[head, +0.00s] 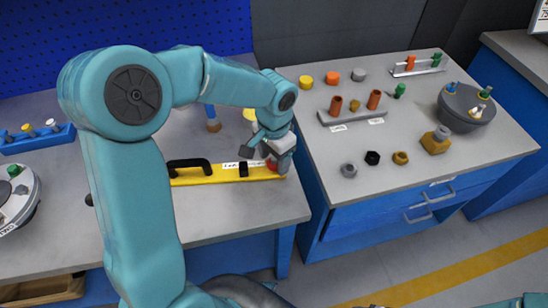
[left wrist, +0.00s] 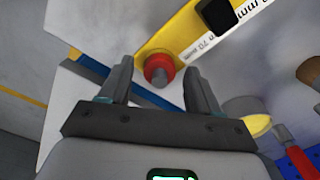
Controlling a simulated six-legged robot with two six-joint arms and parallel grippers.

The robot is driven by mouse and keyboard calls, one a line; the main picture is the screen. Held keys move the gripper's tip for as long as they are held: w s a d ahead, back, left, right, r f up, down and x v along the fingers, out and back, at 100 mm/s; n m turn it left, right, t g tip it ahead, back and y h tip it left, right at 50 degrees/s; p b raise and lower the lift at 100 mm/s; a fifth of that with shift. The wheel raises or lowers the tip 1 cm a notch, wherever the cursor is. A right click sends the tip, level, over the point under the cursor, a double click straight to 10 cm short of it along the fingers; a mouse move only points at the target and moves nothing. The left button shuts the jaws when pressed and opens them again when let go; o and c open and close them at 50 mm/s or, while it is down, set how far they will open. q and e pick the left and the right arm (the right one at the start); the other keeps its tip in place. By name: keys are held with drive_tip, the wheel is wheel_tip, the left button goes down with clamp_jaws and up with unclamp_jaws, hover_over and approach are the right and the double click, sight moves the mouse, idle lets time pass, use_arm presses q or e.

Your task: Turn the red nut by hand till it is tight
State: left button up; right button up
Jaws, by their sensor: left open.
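The red nut (left wrist: 159,68) sits at the end of a yellow bar (left wrist: 185,35), around a grey stud end (left wrist: 160,75). In the head view the red nut (head: 272,164) shows only in part, behind my left gripper (head: 272,158), at the right end of the yellow bar (head: 215,175). In the left wrist view my left gripper (left wrist: 157,85) is open, with one finger on each side of the nut and a visible gap to it. I cannot tell how far above the nut the fingertips are. My right gripper is not in view.
A black handle (head: 190,165) and a labelled black block (head: 243,169) are on the yellow bar. A yellow-topped cylinder (left wrist: 245,118) stands near the left gripper. The right bench (head: 470,165) holds loose nuts, pegs and a grey round holder (head: 466,108).

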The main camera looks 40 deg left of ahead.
sight(274, 163)
use_arm(q)
drive_tip(key=shift+f, duration=0.1)
drive_tip(key=c, duration=1.1)
drive_tip(key=shift+o, duration=0.2)
drive_tip(key=shift+m+p, duration=0.3)
drive_tip(key=shift+m, duration=1.1)
drive_tip(key=o, duration=1.1)
drive_tip(key=shift+c, duration=0.2)
wheel_tip(274, 163, up, 16)
drive_tip(key=p, duration=0.1)
drive_tip(key=shift+r+p, duration=0.2)
drive_tip(key=shift+p, duration=0.1)
drive_tip(key=shift+s+f, duration=0.1)
drive_tip(key=shift+s, duration=0.05)
